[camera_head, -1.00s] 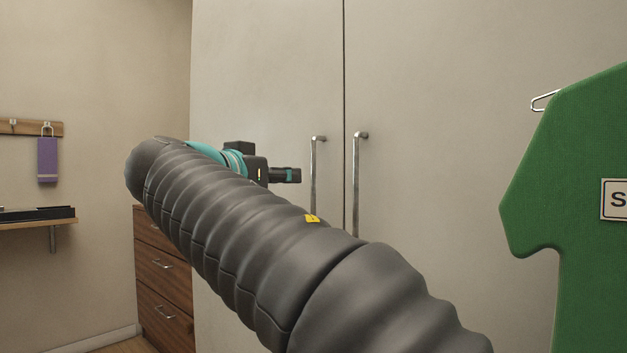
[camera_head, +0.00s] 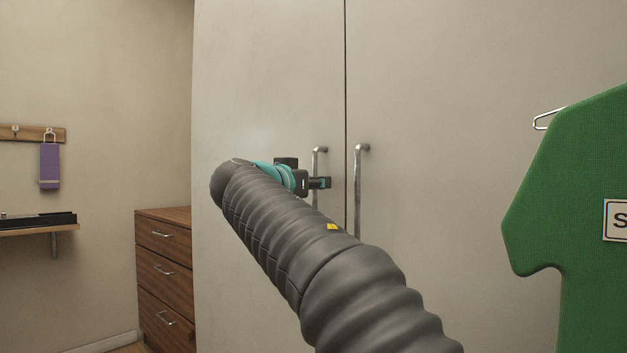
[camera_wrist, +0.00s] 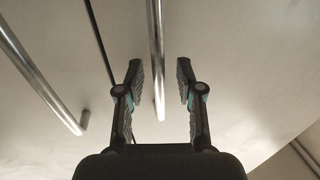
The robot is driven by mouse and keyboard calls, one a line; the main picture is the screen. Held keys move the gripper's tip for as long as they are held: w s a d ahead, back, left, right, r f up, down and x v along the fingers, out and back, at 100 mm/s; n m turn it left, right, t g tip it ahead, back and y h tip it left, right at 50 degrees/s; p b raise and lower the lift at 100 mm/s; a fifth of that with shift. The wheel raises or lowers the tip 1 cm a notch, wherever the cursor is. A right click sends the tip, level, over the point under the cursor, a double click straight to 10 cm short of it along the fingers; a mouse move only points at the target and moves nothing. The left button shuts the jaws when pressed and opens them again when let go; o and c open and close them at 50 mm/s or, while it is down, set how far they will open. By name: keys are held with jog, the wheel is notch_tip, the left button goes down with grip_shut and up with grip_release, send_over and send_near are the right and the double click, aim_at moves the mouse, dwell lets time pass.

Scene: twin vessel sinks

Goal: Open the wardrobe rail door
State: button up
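The wardrobe is a tall, pale, closed pair of doors. The left door (camera_head: 260,80) and right door (camera_head: 450,110) meet at a dark vertical seam. The left door's metal bar handle (camera_head: 316,160) is partly hidden by my gripper (camera_head: 325,183). The right door's handle (camera_head: 358,195) stands just right of the seam. In the wrist view, my gripper (camera_wrist: 160,68) is open, with a finger on each side of the left door's handle (camera_wrist: 155,30). Gaps show on both sides of the bar. The right door's handle (camera_wrist: 40,80) lies outside the fingers there.
A green shirt-shaped board (camera_head: 570,190) with a wire loop stands close at the right. A wooden drawer unit (camera_head: 165,270) stands left of the wardrobe. A purple tag (camera_head: 49,167) hangs on a hook rail (camera_head: 30,133), above a small shelf (camera_head: 40,231).

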jog(key=shift+w+d, duration=0.15)
jog(key=shift+w, duration=0.15)
grip_shut()
jog(key=shift+s, duration=0.1)
